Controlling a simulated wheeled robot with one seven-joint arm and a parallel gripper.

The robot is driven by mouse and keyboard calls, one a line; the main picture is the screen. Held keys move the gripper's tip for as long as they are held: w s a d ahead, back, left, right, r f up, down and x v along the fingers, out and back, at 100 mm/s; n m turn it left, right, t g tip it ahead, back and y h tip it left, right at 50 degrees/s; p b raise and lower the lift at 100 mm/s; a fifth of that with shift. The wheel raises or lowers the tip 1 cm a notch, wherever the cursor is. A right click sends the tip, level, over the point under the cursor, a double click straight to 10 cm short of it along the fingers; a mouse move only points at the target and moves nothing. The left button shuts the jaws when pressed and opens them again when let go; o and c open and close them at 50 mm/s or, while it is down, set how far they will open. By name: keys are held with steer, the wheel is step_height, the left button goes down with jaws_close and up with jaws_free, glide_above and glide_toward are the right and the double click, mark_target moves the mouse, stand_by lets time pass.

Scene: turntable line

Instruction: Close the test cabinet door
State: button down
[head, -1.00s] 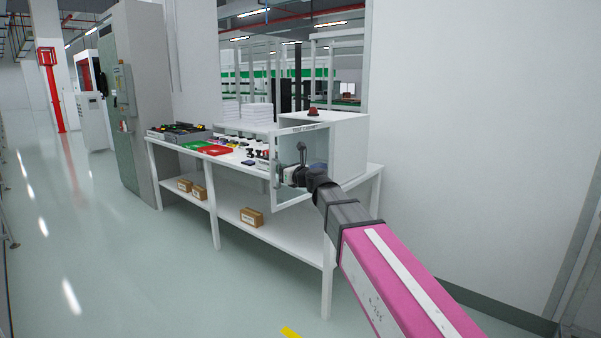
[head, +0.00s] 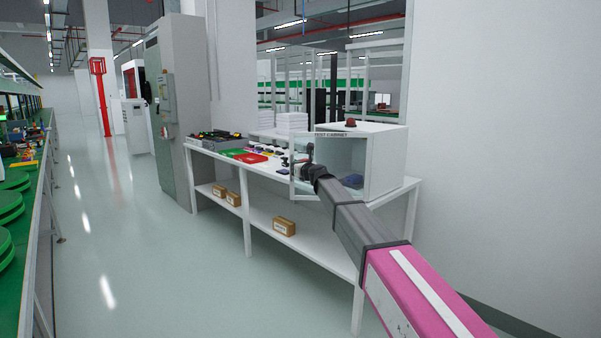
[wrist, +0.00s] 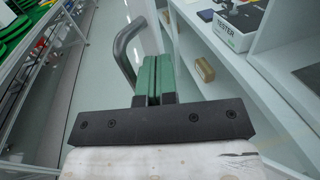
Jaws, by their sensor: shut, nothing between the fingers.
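The test cabinet (head: 388,160) is a white box on a white workbench, with a red lamp (head: 351,122) on top. Its white-framed, see-through door (head: 293,185) stands open at the cabinet's left front. My gripper (head: 308,158) is at the door, partly hidden by my own wrist. In the wrist view, the green fingers (wrist: 153,80) are shut together and empty. A dark curved door handle (wrist: 125,48) is just left of them. I cannot tell whether the fingers touch the door or handle.
The workbench (head: 262,172) holds red and green trays and small parts. Cardboard boxes (head: 284,227) sit on its lower shelf. A tester box (wrist: 240,25) shows at the right of the wrist view. A green-topped line (head: 40,200) stands left, with clear floor (head: 150,250) between.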

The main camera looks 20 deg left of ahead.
steer(key=w+m+t+h, duration=0.2)
steer(key=w+m+h, duration=0.1)
steer(key=w, duration=1.7)
steer(key=shift+w+d+t+h, duration=0.15)
steer(key=shift+w+t+h, duration=0.2)
steer(key=shift+t+h, duration=0.05)
stand_by(0.4)
